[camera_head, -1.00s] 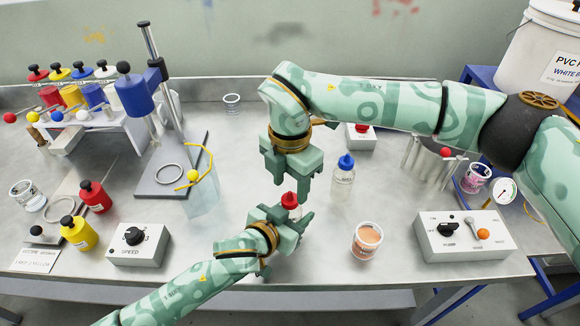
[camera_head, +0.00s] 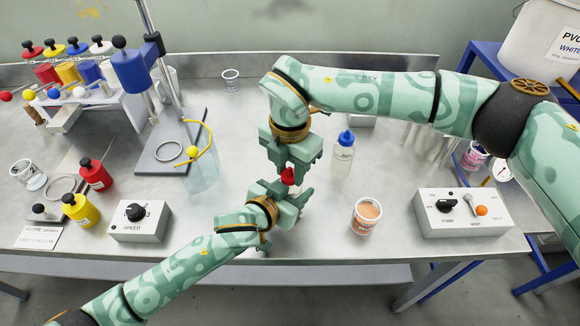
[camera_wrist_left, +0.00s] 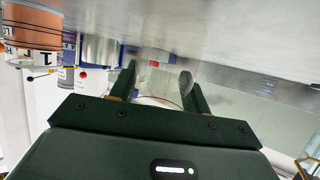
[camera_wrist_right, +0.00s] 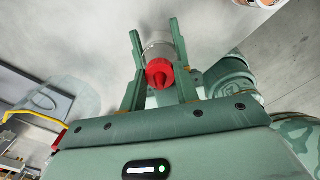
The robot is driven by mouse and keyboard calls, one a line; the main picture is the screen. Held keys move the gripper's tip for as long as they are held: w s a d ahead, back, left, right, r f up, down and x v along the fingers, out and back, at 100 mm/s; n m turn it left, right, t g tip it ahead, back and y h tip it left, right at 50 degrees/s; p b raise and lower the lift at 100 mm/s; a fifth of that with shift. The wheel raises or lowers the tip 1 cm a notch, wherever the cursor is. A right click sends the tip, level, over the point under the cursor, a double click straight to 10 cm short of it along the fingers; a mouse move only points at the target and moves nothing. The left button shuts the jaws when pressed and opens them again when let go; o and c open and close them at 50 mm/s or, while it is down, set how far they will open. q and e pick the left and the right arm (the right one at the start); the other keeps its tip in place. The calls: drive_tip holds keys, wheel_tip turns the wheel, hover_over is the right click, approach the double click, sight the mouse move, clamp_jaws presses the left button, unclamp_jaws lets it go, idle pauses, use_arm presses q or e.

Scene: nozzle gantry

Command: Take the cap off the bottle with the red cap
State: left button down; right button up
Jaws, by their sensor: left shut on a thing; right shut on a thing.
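The red cap (camera_head: 288,176) shows between my two grippers in the head view. In the right wrist view the red cap (camera_wrist_right: 159,74) sits between the fingers, with the clear bottle (camera_wrist_right: 157,47) behind it. My right gripper (camera_head: 290,164) comes from above and is shut on the cap. My left gripper (camera_head: 294,197) comes from the lower left and is shut on the bottle just below the cap. The grippers hide most of the bottle. In the left wrist view only a faint clear outline shows between the fingers. I cannot tell whether the cap still touches the bottle.
A blue-capped bottle (camera_head: 343,153) stands close to the right of my grippers. An orange-filled cup (camera_head: 366,215) and a switch box (camera_head: 463,211) stand further right. A speed box (camera_head: 139,220) and a stand with a yellow tube (camera_head: 206,148) are on the left.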

drive_tip(key=n, duration=0.5)
drive_tip(key=o, duration=1.1)
drive_tip(key=shift+r, duration=0.1)
